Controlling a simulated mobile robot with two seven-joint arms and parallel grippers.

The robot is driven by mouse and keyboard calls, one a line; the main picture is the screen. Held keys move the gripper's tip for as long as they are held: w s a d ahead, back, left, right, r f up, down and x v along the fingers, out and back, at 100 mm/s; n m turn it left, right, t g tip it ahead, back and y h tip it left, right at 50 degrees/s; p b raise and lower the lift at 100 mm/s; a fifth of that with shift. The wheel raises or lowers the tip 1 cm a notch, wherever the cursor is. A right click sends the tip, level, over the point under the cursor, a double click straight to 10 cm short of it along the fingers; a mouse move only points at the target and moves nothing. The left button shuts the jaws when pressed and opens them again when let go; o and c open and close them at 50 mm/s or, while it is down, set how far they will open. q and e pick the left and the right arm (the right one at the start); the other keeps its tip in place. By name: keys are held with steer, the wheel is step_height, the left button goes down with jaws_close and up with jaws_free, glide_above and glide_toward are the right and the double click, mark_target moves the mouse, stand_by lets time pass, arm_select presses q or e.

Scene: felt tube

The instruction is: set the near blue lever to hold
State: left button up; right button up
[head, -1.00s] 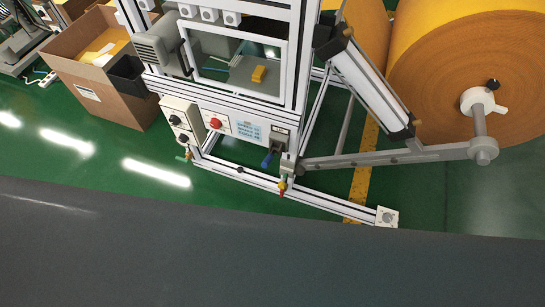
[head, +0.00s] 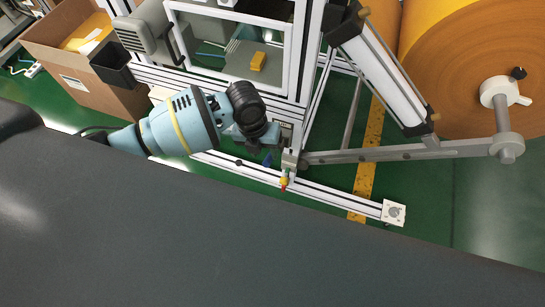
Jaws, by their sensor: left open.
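The blue lever (head: 267,159) hangs at the lower right corner of the machine's front panel, beside the upright frame post. Only its lower end shows. My left arm comes in from the left across the panel, and my left gripper (head: 269,140) is at the lever's upper part, hiding its mount and label. The gripper is open; I cannot tell whether its fingers touch the lever or stand around it. My right gripper is not in view.
A small red and yellow fitting (head: 284,183) sits on the frame just right of the lever. A grey metal arm (head: 400,154) runs right to the large orange roll (head: 462,70). A cardboard box (head: 68,65) stands at the left.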

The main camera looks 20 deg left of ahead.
mark_target(266, 160)
arm_select(q)
steer(key=shift+w+d+f+b, duration=0.1)
steer(key=shift+d+f+b, duration=0.05)
steer(key=shift+f, duration=1.05)
steer(key=shift+w+d+f+b, duration=0.1)
steer(key=shift+f+b, duration=0.05)
steer(key=shift+f, duration=1.1)
steer(key=shift+d+f+b, duration=0.15)
steer(key=shift+f, duration=1.05)
jaws_close()
